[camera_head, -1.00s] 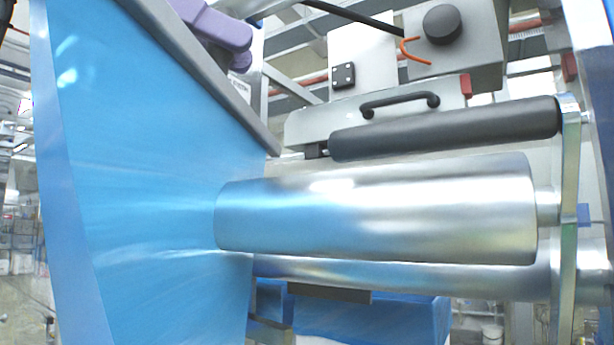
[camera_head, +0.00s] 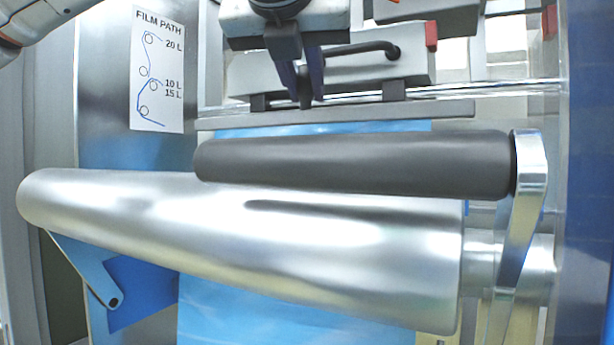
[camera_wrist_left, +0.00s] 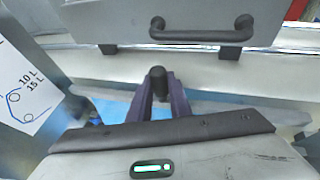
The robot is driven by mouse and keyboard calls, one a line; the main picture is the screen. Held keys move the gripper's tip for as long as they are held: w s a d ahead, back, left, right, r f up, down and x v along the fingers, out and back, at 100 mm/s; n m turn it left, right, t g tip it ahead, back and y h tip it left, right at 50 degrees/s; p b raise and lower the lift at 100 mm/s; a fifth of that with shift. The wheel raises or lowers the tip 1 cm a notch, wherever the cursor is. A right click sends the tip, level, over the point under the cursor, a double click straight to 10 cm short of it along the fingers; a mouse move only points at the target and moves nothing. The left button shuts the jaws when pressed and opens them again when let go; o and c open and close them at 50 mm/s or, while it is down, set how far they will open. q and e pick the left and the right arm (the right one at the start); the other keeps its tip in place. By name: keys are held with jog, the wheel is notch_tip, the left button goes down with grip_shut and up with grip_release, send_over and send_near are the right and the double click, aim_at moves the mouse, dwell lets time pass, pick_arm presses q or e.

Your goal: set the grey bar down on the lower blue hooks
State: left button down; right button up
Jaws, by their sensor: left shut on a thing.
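The grey bar (camera_head: 420,112) lies nearly level across the back, below a grey panel with a black handle. Blue film (camera_head: 330,128) shows just below it. My left gripper (camera_head: 304,97) comes down from the top, its purple fingers shut on the black knob at the bar's middle. The left wrist view shows the fingers (camera_wrist_left: 158,95) around this knob (camera_wrist_left: 158,78) and the bar (camera_wrist_left: 220,97) running behind. I cannot make out the lower blue hooks or whether the bar touches them. My right gripper is not in view.
A dark grey roller (camera_head: 350,165) and a large shiny metal roller (camera_head: 250,235) cross in front of the bar. A metal bracket (camera_head: 523,200) stands at right. The black handle (camera_head: 375,48) is close behind my gripper. A film path sign (camera_head: 158,70) is at left.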

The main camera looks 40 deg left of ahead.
aim_at(304, 116)
pick_arm(q)
notch_tip(304, 116, down, 4)
jog(key=shift+f, duration=2.6)
jog(key=shift+f+b, duration=0.25)
jog(key=shift+b, duration=0.4)
jog(key=c, duration=1.6)
grip_release()
jog(key=shift+c, duration=0.2)
